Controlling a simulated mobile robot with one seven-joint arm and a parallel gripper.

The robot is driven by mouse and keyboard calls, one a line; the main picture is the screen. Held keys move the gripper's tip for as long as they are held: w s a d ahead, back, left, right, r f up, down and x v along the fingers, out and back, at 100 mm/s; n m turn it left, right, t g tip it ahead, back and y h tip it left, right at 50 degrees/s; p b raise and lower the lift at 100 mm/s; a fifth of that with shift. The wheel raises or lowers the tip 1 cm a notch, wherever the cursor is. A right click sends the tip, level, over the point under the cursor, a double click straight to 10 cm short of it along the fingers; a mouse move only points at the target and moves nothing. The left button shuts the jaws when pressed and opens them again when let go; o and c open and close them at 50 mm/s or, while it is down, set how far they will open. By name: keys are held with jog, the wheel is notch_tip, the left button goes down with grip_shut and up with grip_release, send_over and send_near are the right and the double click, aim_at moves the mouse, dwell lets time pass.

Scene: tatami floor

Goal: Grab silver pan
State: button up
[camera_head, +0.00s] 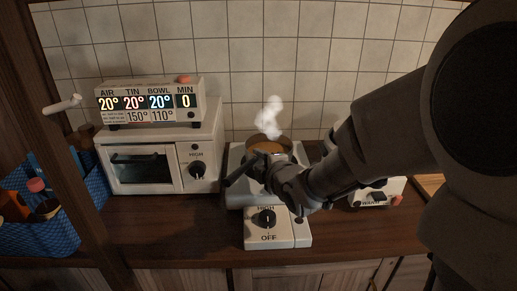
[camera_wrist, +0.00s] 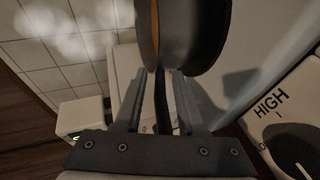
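The silver pan (camera_head: 283,157) stands on the white hot plate, with orange-brown contents and white steam rising above it. Its dark handle (camera_head: 236,177) points toward the front left. My gripper (camera_head: 263,172) is at the handle, just in front of the pan's rim. In the wrist view, the pan's side (camera_wrist: 200,35) fills the top middle. The handle (camera_wrist: 162,105) runs between the two fingers of my gripper (camera_wrist: 166,75). The fingers are close beside the handle, but whether they press on it is unclear. My arm hides part of the pan's right side.
The hot plate (camera_head: 251,229) has a HIGH/OFF knob in front. A white oven (camera_head: 150,167) with a display box (camera_head: 150,103) on top stands left. Another white appliance (camera_head: 373,198) is right, partly behind my arm. A blue basket (camera_head: 50,235) is at far left.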

grip_shut()
dwell(1.1)
